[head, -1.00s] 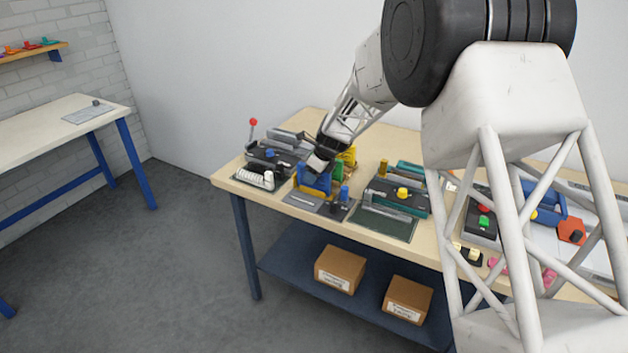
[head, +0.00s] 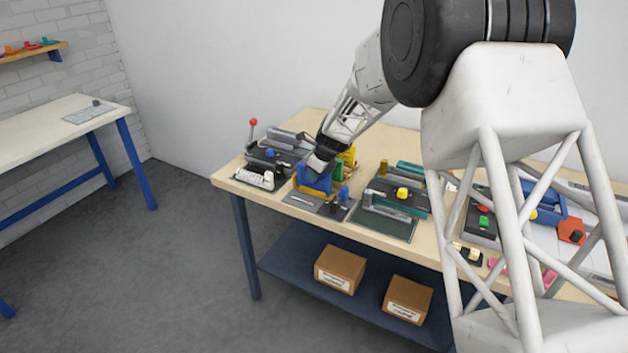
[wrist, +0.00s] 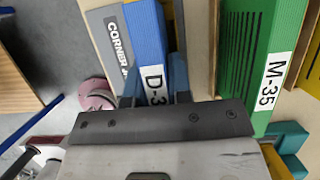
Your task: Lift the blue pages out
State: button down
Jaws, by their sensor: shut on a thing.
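The blue pages (wrist: 146,38) are a thick blue block with a white label starting "D-3" in the wrist view. My gripper (wrist: 155,88) is shut on them, with a finger at each side of the labelled edge. A grey plate (wrist: 112,42) lettered "CORNER J" lies beside them. In the head view the blue pages (head: 314,184) are below my gripper (head: 317,170), at a station with yellow parts near the table's front edge. My gripper hides part of them there. I cannot tell whether their lower edge touches the station.
A green block labelled M-35 (wrist: 262,60) stands to the right in the wrist view, with a gap between. On the table (head: 226,181), a dark machine with a red-ball lever (head: 253,122) is to the left. A teal machine with a yellow knob (head: 402,193) is to the right.

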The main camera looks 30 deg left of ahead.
jog(key=shift+r, duration=0.15)
jog(key=shift+r, duration=0.5)
jog(key=shift+s+d+r, duration=0.1)
jog(key=shift+r, duration=0.55)
jog(key=shift+s+d+r, duration=0.1)
jog(key=shift+r, duration=0.5)
jog(key=s+d+r, duration=0.1)
jog(key=s+d, duration=0.8)
jog(key=s, duration=0.3)
jog(key=shift+d+r, duration=0.15)
jog(key=shift+d, duration=0.25)
